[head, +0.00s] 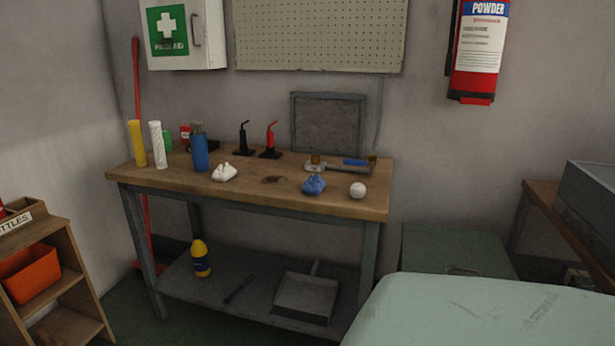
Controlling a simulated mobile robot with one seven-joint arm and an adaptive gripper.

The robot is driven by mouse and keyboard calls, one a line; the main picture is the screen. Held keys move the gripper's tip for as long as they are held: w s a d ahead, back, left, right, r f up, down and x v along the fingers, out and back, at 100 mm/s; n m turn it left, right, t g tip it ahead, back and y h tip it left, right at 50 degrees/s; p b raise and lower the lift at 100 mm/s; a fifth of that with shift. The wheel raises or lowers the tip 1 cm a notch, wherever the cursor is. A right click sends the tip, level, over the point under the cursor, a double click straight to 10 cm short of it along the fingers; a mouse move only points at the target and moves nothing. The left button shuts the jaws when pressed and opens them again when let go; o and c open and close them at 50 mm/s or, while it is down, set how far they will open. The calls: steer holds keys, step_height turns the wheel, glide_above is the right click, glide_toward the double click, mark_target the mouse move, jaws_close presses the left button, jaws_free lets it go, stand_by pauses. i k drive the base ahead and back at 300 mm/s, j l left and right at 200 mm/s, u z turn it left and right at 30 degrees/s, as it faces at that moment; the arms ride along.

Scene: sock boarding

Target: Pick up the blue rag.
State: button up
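The blue rag (314,185) lies crumpled on the wooden top of the workbench (165,180), near its front edge and right of the middle. A white ball (357,190) sits a short way to its right, apart from it. A white crumpled rag (224,173) lies further left on the same bench top. My gripper is not in view, so its state does not show.
Behind the rag are a blue-handled tool (355,164) and a small metal piece (315,163). A pale green surface (450,310) fills the lower right foreground. The bench front between rags is mostly clear.

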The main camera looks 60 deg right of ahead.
mark_target(314, 186)
steer(key=z, duration=1.6)
